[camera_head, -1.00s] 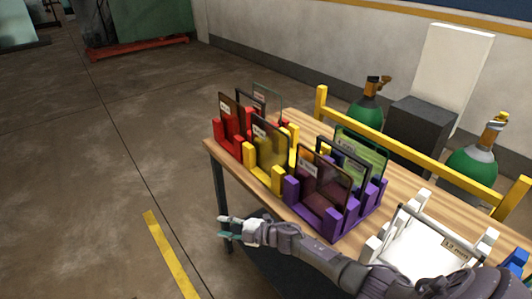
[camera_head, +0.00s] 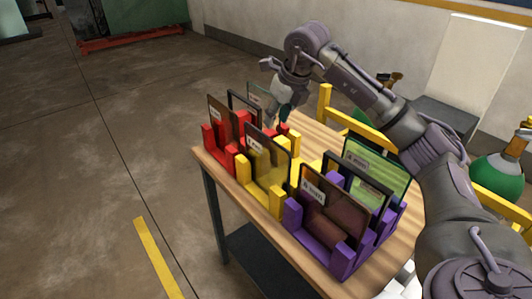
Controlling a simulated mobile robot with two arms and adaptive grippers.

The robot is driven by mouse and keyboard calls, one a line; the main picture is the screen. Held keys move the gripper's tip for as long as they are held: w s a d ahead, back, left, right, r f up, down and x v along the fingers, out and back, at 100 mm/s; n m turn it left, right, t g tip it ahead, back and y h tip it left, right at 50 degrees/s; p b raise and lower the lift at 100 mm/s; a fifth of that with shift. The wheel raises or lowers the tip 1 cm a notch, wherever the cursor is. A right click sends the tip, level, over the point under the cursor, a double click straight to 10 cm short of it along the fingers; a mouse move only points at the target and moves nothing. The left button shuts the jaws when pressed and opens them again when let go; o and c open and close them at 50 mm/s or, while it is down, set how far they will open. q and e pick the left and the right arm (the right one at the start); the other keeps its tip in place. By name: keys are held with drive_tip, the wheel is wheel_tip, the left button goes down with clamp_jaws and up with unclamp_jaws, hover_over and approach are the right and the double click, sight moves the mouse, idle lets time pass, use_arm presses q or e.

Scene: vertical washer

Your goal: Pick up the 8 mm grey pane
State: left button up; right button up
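Several panes stand upright in coloured racks on a wooden table. The purple rack (camera_head: 341,262) holds a brown pane (camera_head: 333,212) in front, a dark-edged pane that looks grey (camera_head: 379,198) in the middle, and a green pane (camera_head: 383,163) behind. My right gripper (camera_head: 280,112) points down behind the red and yellow racks, near a clear greenish pane (camera_head: 258,93). Its fingers are partly hidden, so I cannot tell its opening. My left gripper is out of view.
The red rack (camera_head: 211,139) and yellow rack (camera_head: 244,172) hold more panes, including an amber one (camera_head: 266,150). A yellow rail (camera_head: 326,102) runs along the table's far side. A green gas cylinder (camera_head: 497,176) stands beyond it.

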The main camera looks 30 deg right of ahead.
sight(268, 137)
drive_tip(key=f, duration=0.2)
drive_tip(key=a+f+p, duration=0.1)
drive_tip(key=shift+w+a, duration=0.1)
drive_tip(key=shift+w, duration=0.15)
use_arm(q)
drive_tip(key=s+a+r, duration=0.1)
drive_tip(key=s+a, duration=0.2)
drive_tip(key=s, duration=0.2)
use_arm(e)
drive_tip(key=p+x, duration=0.2)
drive_tip(key=x, duration=0.4)
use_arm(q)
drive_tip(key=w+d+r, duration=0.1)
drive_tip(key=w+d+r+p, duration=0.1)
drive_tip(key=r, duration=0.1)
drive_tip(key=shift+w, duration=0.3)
use_arm(e)
drive_tip(key=x, duration=0.3)
drive_tip(key=shift+s+f, duration=0.15)
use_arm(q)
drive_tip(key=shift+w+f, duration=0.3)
use_arm(e)
drive_tip(key=shift+f, duration=0.3)
